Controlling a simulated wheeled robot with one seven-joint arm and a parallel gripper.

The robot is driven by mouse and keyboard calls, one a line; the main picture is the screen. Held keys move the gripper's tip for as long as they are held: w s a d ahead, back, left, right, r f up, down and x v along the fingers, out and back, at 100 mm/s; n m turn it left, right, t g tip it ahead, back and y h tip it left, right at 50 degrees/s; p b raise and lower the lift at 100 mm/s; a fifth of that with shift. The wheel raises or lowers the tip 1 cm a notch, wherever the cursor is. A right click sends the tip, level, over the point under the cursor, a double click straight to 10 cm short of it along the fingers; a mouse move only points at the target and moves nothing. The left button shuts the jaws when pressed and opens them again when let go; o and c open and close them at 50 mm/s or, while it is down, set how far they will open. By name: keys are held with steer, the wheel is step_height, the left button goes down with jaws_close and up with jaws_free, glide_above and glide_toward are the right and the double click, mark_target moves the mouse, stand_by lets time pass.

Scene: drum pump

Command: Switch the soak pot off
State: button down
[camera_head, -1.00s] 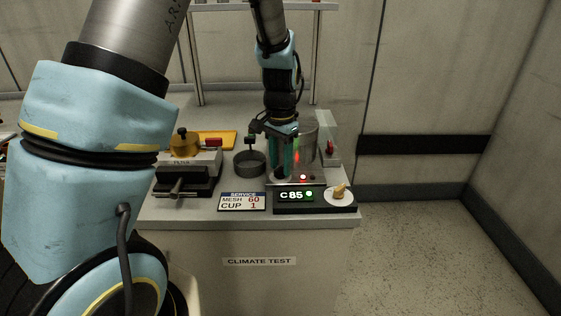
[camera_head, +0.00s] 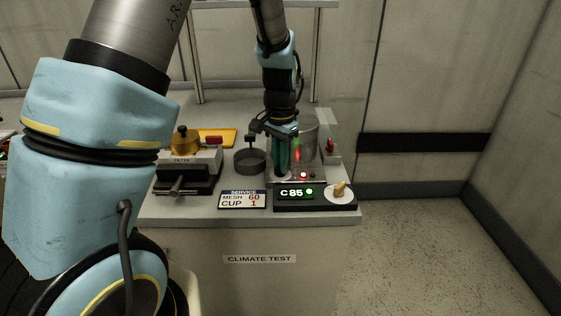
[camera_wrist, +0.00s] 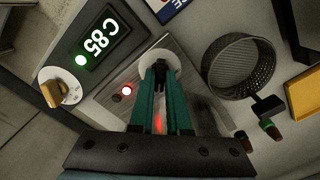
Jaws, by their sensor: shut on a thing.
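The soak pot is a clear vessel (camera_head: 307,138) with a red glow, standing at the right of the bench behind my gripper. Its front box shows a green "C85" on the display (camera_head: 292,193), with a green light beside it. A tan knob (camera_head: 340,189) sits on a white dial at the right of the box; it also shows in the wrist view (camera_wrist: 55,93). A red lamp (camera_wrist: 126,90) is lit near my fingers. My gripper (camera_wrist: 158,68) points down, its teal fingers shut on a small dark knob (camera_wrist: 158,64) over a round white plate (camera_wrist: 166,55). The fingers hide most of this knob.
A dark mesh cup (camera_head: 250,161) stands left of my gripper. Further left is a filter unit (camera_head: 187,170) with a yellow top. A service card (camera_head: 242,200) reads mesh 60, cup 1. A yellow tray (camera_head: 221,137) lies behind. A red-topped part (camera_head: 330,146) stands at the right.

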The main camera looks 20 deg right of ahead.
steer(key=shift+n, duration=0.3)
steer(key=n+p, duration=0.1)
steer(key=n, duration=0.3)
steer(key=shift+r, duration=0.1)
steer(key=n+p, duration=0.1)
steer(key=n, duration=0.3)
steer(key=shift+n+p, duration=0.3)
steer(key=shift+n, duration=0.1)
steer(key=n+p, duration=0.1)
steer(key=n, duration=0.3)
steer(key=shift+p, duration=0.4)
steer(key=shift+n+p, duration=0.85)
steer(key=shift+n, duration=1.45)
steer(key=c, duration=0.9)
jaws_free()
